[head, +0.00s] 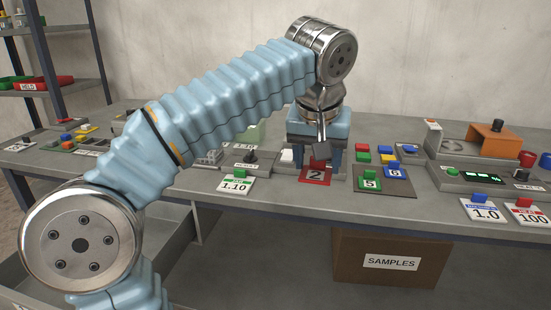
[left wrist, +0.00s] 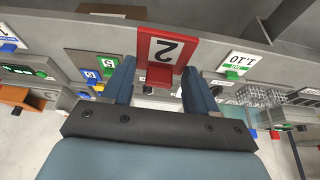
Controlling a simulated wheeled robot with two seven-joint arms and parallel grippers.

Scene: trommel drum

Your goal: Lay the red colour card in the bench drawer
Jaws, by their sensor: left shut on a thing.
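The red colour card (head: 314,176), marked 2, is at the front of the bench top in the head view, partly covered by my gripper. It also shows in the left wrist view (left wrist: 180,40), with its red grip block (left wrist: 160,76) between my fingers. My left gripper (head: 316,160) points down over the card and is shut on that block. I cannot tell whether the card touches the bench. A grey open drawer (head: 196,222) shows below the bench at lower left, largely hidden by my left arm. My right gripper is not in view.
A green 1.10 card (head: 235,184) lies left of the red card. Green 5 (head: 370,184) and blue 6 (head: 397,172) cards lie to its right. A SAMPLES box (head: 390,262) stands below the bench. Cards 1.0 (head: 485,212) and 100 (head: 526,215) lie farther right.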

